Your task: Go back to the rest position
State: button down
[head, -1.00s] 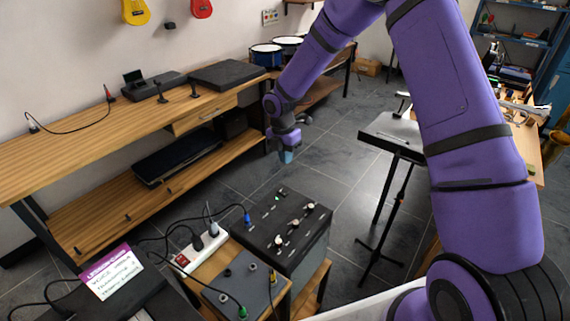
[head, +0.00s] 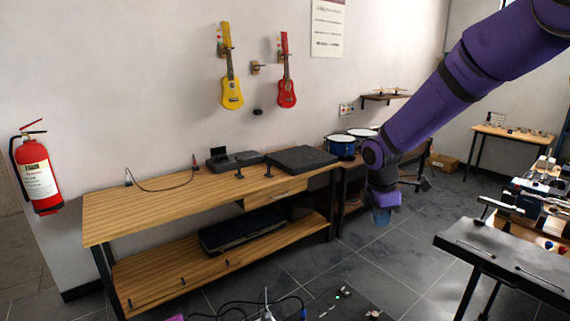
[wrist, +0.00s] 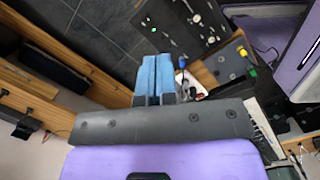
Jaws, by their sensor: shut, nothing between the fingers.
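My gripper (head: 382,216) hangs at the end of my purple arm, right of the middle in the head view, over the dark tiled floor. It points down and holds nothing. In the wrist view its two blue fingers (wrist: 154,75) are shut side by side, with the floor and some equipment below them. The gripper looks apart from the bench and from the black stand.
A wooden bench (head: 150,206) runs along the wall at left, with a dark flat case (head: 302,159) on top. Blue drums (head: 341,147) stand behind my gripper. A black-topped stand (head: 510,262) is at right. A dark box with knobs (head: 345,302) is at the bottom.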

jog(key=s+d+r+m+t, duration=0.2)
jog(key=s+d+r+m, duration=0.2)
jog(key=s+r+m, duration=0.75)
jog(key=s+r+m+t, duration=0.1)
jog(key=s+r+m, duration=0.2)
jog(key=s, duration=0.7)
jog(key=s+d+r+m+t+y, duration=0.1)
jog(key=s+r+m+t, duration=0.1)
jog(key=s, duration=0.7)
jog(key=shift+s+d+r+m+y, duration=0.3)
jog(key=shift+s+r+m, duration=0.1)
jog(key=shift+r+m, duration=0.55)
jog(key=shift+f, duration=0.1)
